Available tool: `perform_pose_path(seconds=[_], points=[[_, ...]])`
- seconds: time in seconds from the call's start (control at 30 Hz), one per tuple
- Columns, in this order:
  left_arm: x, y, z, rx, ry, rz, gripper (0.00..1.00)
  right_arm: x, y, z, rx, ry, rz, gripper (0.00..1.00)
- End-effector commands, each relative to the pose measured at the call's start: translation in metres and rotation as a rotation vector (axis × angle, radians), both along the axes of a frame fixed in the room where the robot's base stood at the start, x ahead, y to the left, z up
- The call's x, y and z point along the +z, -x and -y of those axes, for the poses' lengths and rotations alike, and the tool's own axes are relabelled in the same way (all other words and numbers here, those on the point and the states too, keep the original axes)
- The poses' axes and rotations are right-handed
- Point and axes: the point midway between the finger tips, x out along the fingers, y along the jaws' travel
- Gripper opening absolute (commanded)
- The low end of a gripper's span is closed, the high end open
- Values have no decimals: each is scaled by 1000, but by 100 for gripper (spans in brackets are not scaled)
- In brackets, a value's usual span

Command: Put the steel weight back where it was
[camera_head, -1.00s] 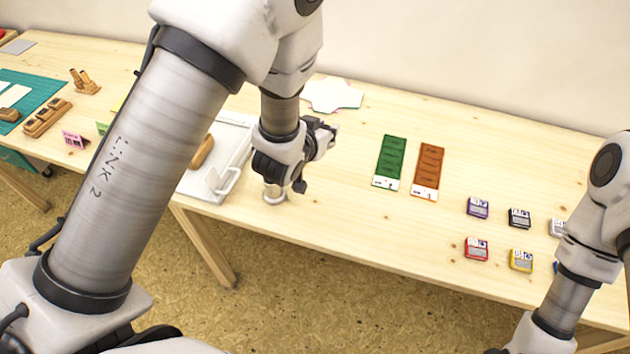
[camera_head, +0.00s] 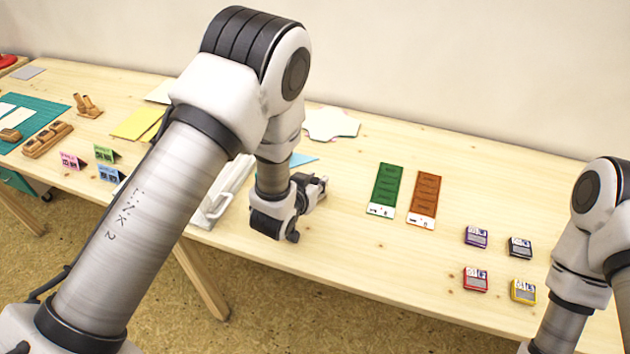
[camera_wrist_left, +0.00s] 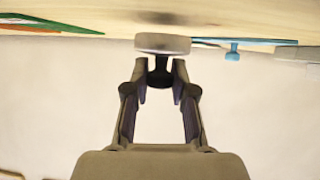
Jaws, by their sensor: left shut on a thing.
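The steel weight (camera_wrist_left: 163,43) shows in the left wrist view as a pale, wide disc with a dark, narrow neck. My left gripper (camera_wrist_left: 160,77) is shut on that neck. The disc sticks out beyond the fingertips, towards the table side of the picture. In the head view my left gripper (camera_head: 314,190) is above the table, left of the green strip, and the weight cannot be made out there. Whether the disc touches the table cannot be told. My right arm is at the right edge of the head view, and its gripper is out of view.
A green strip (camera_head: 384,186) and an orange strip (camera_head: 425,195) lie right of my left wrist. Several small inkpads, one red (camera_head: 475,279), stand farther right. A white tray (camera_head: 215,210) is partly hidden by my left arm. Bare table lies in front of the strips.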

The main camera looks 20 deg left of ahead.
Motion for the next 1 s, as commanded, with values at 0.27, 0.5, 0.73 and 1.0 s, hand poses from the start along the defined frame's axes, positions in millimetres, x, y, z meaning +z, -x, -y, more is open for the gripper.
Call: perform_pose_path(seconds=[0.27, 0.5, 0.73, 1.0], points=[[-10, 0, 0, 0, 0, 0, 0, -8, 0, 0, 0, 0, 0, 45], [-15, 2, 0, 0, 0, -8, 50, -9, 0, 0, 0, 0, 0, 45], [-17, 3, 0, 0, 0, -13, 50, -9, 0, 0, 0, 0, 0, 45], [1, 16, -1, -1, -1, -16, 50, -2, 0, 0, 0, 0, 1, 45]])
